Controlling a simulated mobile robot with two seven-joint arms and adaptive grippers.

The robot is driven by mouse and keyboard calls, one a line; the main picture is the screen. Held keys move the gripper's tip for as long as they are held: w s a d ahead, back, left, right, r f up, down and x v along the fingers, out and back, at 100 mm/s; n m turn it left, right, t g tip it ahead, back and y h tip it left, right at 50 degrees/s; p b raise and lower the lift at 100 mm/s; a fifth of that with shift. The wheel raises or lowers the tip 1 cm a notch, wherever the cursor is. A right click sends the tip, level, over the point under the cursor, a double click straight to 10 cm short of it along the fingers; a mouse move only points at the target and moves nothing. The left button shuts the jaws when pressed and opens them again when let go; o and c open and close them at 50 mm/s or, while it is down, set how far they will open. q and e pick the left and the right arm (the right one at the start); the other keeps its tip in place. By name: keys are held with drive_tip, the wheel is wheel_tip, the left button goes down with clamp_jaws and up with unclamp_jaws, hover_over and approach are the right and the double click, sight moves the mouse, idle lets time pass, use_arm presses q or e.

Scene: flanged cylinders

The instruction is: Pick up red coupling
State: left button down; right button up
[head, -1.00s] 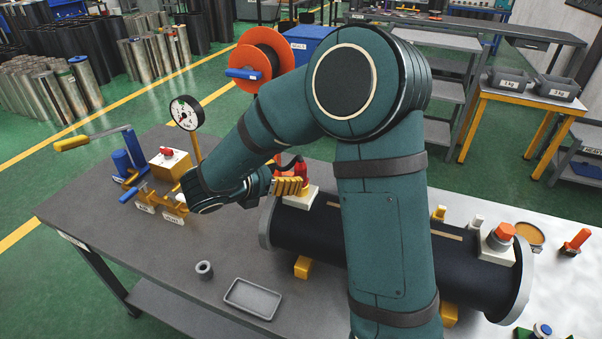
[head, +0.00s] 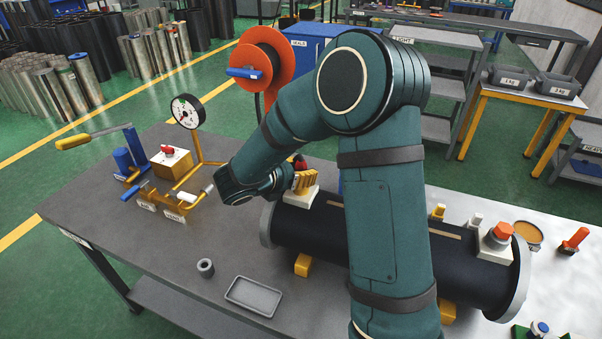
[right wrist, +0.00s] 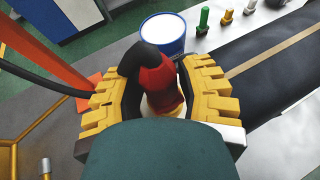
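The red coupling (right wrist: 160,88) stands upright on a pale fitting, with a black bent hose at its top, in the right wrist view. In the head view only a bit of red (head: 300,163) shows behind my fingers. My right gripper (head: 305,182) has its yellow fingers on either side of the coupling; they also show in the right wrist view (right wrist: 153,75). The fingers look spread, and the right-hand one is close to the coupling; contact is unclear. The coupling is at the left end of the black flanged cylinder (head: 330,240), above a white block (head: 299,199). My left gripper is out of view.
A dial gauge (head: 188,111) on a yellow stand and yellow clamps (head: 172,205) are left of the gripper. A grey ring (head: 205,267) and a shallow tray (head: 254,296) lie in front. An orange hose reel (head: 265,65) stands behind.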

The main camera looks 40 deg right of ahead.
clamp_jaws()
drive_tip(key=shift+r, duration=0.1)
wheel_tip(320, 180, up, 10)
drive_tip(key=shift+f, duration=0.1)
idle(0.4)
